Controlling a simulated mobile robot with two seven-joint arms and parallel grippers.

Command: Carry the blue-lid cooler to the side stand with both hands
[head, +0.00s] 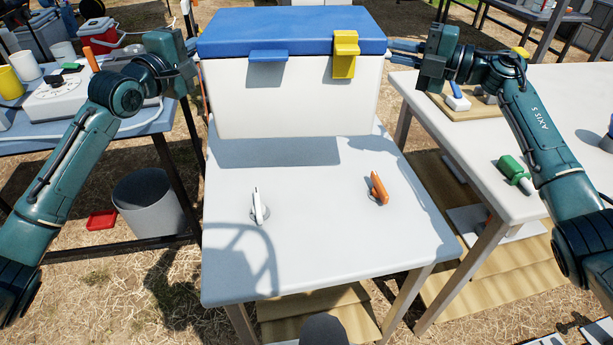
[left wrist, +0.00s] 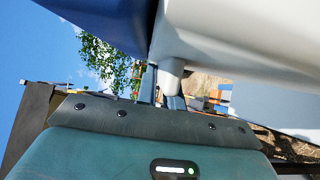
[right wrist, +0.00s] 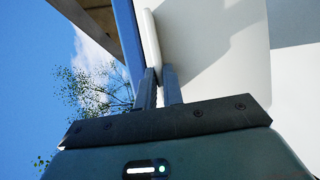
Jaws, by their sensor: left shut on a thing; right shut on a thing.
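The cooler (head: 295,95) has a white body, a blue lid (head: 290,30), a blue latch and a yellow latch on its front. It hangs level between my grippers and appears raised over a white table (head: 315,230), its shadow on the tabletop. My left gripper (head: 197,62) is shut at the cooler's left side; in the left wrist view its fingers (left wrist: 168,88) close on a pale handle. My right gripper (head: 393,50) is shut at the right side; in the right wrist view its fingers (right wrist: 158,85) meet a pale handle below the lid. I cannot tell which surface is the side stand.
A white-handled item (head: 259,206) and an orange item (head: 378,188) are on the white table's front half. A grey bin (head: 150,205) stands on the ground.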

